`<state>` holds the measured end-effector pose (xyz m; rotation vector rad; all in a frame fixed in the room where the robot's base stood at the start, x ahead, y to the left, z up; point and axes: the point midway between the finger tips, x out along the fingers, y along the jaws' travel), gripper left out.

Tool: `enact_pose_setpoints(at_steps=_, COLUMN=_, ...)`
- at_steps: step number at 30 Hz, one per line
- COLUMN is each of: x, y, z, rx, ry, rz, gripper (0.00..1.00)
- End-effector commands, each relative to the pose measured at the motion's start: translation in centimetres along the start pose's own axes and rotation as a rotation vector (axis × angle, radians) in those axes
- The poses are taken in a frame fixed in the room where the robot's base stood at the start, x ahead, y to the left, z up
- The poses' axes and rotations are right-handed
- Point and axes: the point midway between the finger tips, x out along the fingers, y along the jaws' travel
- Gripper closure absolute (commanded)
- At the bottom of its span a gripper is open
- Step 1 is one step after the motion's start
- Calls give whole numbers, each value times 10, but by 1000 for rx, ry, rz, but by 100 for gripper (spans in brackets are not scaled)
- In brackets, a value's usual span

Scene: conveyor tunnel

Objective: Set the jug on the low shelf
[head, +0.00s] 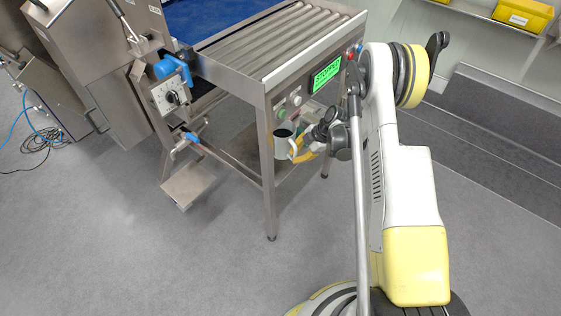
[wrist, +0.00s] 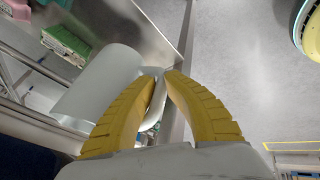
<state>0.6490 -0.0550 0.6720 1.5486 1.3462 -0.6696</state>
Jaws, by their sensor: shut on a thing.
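The jug (head: 284,143) is pale grey with a dark opening at the top, beside the front leg of the steel roller table in the head view. My gripper (head: 294,153) has yellow fingers and is shut on the jug's handle. In the wrist view the jug (wrist: 100,88) lies left of my gripper (wrist: 168,78), its handle between the fingertips. The low shelf (head: 240,148) is the steel level under the rollers. The jug overlaps the shelf in the head view; I cannot tell whether its base touches it.
The table's front leg (head: 268,190) stands close to the jug. A control panel with a green display (head: 327,74) is above. Grey floor lies open in front.

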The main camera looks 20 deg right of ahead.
Motion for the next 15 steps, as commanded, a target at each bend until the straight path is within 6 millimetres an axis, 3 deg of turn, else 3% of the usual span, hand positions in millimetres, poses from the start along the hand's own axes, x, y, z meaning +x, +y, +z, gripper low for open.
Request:
enact_pose_setpoints(at_steps=1, x=16, y=3, z=-4, rx=-4, ry=2, rz=0, gripper=100)
enact_pose_setpoints(at_steps=6, x=49, y=15, z=-20, rx=-1, ry=0, rz=0, gripper=100)
enact_pose_setpoints(at_steps=15, x=70, y=22, z=-29, rx=2, ry=-1, rz=2, gripper=100)
